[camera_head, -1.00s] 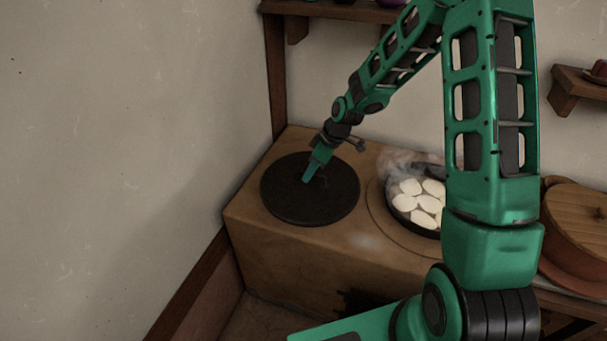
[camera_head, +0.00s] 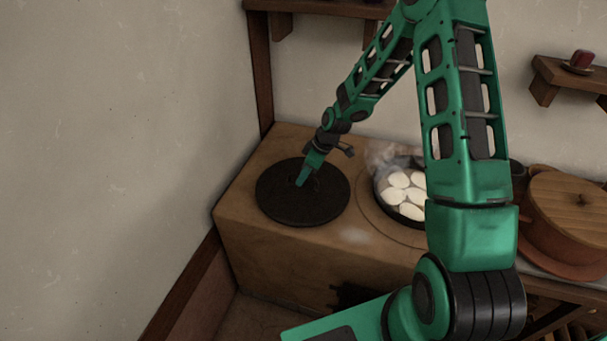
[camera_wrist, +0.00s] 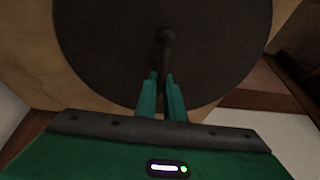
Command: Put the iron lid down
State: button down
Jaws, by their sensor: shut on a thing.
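The iron lid (camera_head: 296,208) is a flat, dark round disc at the left end of the tan stove top. It lies level there, and I cannot tell whether it touches the surface or is slightly above it. My gripper (camera_head: 301,183) reaches down over the middle of the lid. In the wrist view the lid (camera_wrist: 110,50) fills the upper middle, with a thin dark handle (camera_wrist: 166,50) standing at its centre. My gripper's green fingers (camera_wrist: 170,90) are shut on that handle. The underside of the lid is hidden.
A dark pan (camera_head: 415,218) with several pale round pieces steams on the stove (camera_head: 255,235), right of the lid. A lidded brown pot (camera_head: 565,225) stands farther right. The wall (camera_head: 110,120) is close on the left. Shelves (camera_head: 560,75) hang above.

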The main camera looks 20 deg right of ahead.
jog(key=c, duration=1.8)
grip_release()
jog(key=shift+c, duration=0.2)
jog(key=shift+r, duration=0.1)
jog(key=v, duration=1.2)
jog(key=s+d+r+m+g+h, duration=0.1)
jog(key=s+d+r+m, duration=0.35)
jog(key=s, duration=0.45)
jog(key=s+d+r+m+h, duration=0.2)
jog(key=s+d+r+m, duration=0.25)
jog(key=s, duration=0.35)
jog(key=s+d+r+m+g+h, duration=0.1)
jog(key=s+d+r+m, duration=0.3)
jog(key=s, duration=0.5)
jog(key=s+r+m, duration=0.2)
jog(key=s+m, duration=0.2)
jog(key=s, duration=0.7)
jog(key=shift+d, duration=0.1)
